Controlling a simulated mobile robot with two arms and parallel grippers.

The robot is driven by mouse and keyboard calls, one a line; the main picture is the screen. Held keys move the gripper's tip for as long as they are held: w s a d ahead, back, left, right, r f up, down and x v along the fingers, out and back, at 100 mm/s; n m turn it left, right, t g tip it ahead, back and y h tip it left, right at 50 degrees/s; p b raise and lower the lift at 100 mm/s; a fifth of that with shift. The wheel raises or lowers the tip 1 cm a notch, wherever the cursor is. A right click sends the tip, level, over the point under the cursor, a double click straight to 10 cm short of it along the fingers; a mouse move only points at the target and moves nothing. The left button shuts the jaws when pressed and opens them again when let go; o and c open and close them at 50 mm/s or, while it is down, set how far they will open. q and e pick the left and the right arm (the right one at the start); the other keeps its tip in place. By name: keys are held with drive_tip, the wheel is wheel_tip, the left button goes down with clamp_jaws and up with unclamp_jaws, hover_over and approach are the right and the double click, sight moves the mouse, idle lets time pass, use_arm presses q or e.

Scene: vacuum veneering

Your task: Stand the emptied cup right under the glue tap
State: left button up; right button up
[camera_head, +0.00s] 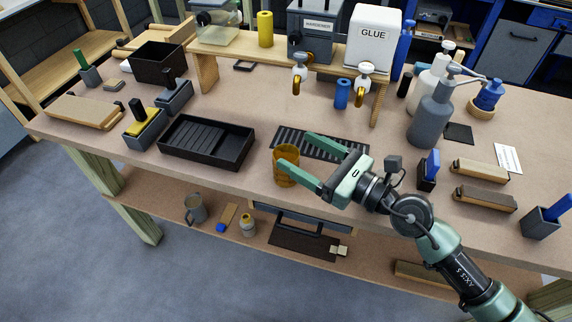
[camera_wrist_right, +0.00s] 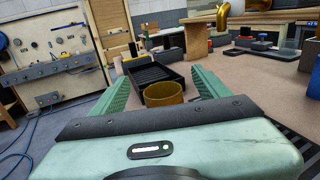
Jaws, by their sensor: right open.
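An amber see-through cup (camera_head: 286,166) stands upright on the bench near its front edge, left of the black slotted grate (camera_head: 330,145). My right gripper (camera_head: 302,163) is open, with its fingers on either side of the cup. In the right wrist view the cup (camera_wrist_right: 164,95) shows between the two green fingers, and I see no contact with certainty. The white glue box (camera_head: 372,38) stands on the wooden shelf, with the glue tap (camera_head: 364,85) hanging in front of it. My left gripper is not in view.
A hardener box (camera_head: 314,38) with its own tap (camera_head: 298,80) stands left of the glue box. A blue cylinder (camera_head: 342,94) is between the taps. A black tray (camera_head: 207,142) lies left of the cup. Grey and white pump bottles (camera_head: 430,118) stand to the right.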

sight(277, 154)
drive_tip(key=f+b, duration=0.1)
drive_tip(key=f, duration=0.1)
drive_tip(key=f+b, duration=0.1)
drive_tip(key=f, duration=0.1)
drive_tip(key=shift+s+f, duration=0.2)
drive_tip(key=shift+f, duration=0.15)
drive_tip(key=shift+w+a+f, duration=0.1)
drive_tip(key=shift+w+a, duration=0.1)
drive_tip(key=shift+w, duration=0.05)
drive_tip(key=shift+w+a+p, duration=0.4)
drive_tip(key=shift+a, duration=0.05)
drive_tip(key=shift+w+a, duration=0.6)
drive_tip(key=shift+a, duration=0.15)
drive_tip(key=p+x, duration=0.1)
drive_tip(key=x, duration=0.2)
drive_tip(key=shift+w+a, duration=0.15)
drive_tip(key=shift+w, duration=0.05)
drive_tip(key=shift+w+a, duration=0.1)
drive_tip(key=shift+a, duration=0.15)
drive_tip(key=shift+c, duration=1)
drive_tip(key=c, duration=1.4)
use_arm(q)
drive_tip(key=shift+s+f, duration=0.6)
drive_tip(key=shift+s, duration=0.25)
use_arm(e)
drive_tip(key=shift+o, duration=0.2)
